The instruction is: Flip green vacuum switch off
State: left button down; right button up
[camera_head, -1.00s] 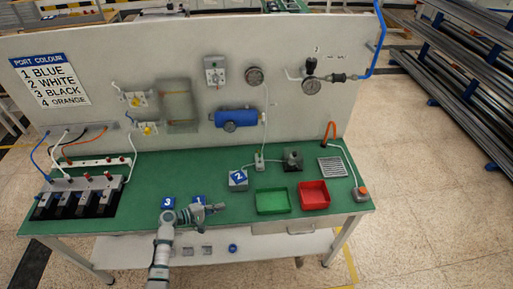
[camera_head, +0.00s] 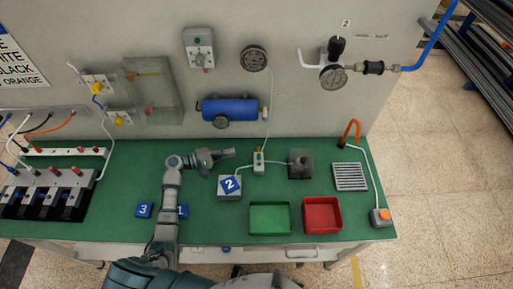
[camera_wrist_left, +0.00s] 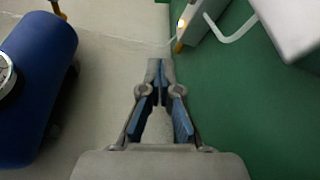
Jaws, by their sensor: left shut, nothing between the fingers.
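A small pale block with a lever-like top (camera_head: 258,162), probably the vacuum switch, stands on the green bench (camera_head: 330,222) between the "2" box and a dark square block. I cannot make out a green colour on it. In the left wrist view a pale block (camera_wrist_left: 195,22) with a lit yellow spot and an orange-brown tip shows at the top, likely the same switch. My left gripper (camera_head: 230,153) is shut and empty, just left of the switch and apart from it. In the wrist view its fingertips (camera_wrist_left: 160,65) point toward the block. My right gripper is out of view.
The "2" box (camera_head: 230,184) sits just below my gripper, joined by a white hose. A blue tank (camera_head: 229,108) is on the back panel (camera_head: 300,105). A green tray (camera_head: 269,218), a red tray (camera_head: 322,214) and a dark block (camera_head: 300,164) lie to the right.

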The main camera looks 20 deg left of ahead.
aim_at(259, 159)
pick_arm(q)
jog(key=shift+w+f, duration=0.25)
jog(key=shift+d, duration=0.1)
jog(key=shift+r, duration=0.1)
jog(key=shift+w+d, duration=0.1)
jog(key=shift+w, duration=0.05)
jog(key=p+x, duration=0.1)
jog(key=x, duration=0.8)
jog(key=shift+w+d, duration=0.15)
jog(key=shift+d, duration=0.25)
jog(key=s, duration=0.1)
jog(key=s+p, duration=0.1)
jog(key=s+r, duration=0.1)
jog(key=shift+s+d+p, duration=0.1)
jog(key=shift+d+p, duration=0.3)
jog(key=shift+s, duration=0.35)
jog(key=shift+f, duration=0.1)
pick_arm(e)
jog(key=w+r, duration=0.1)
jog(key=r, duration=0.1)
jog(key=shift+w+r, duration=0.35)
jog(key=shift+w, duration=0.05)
pick_arm(q)
jog(key=shift+w, duration=0.1)
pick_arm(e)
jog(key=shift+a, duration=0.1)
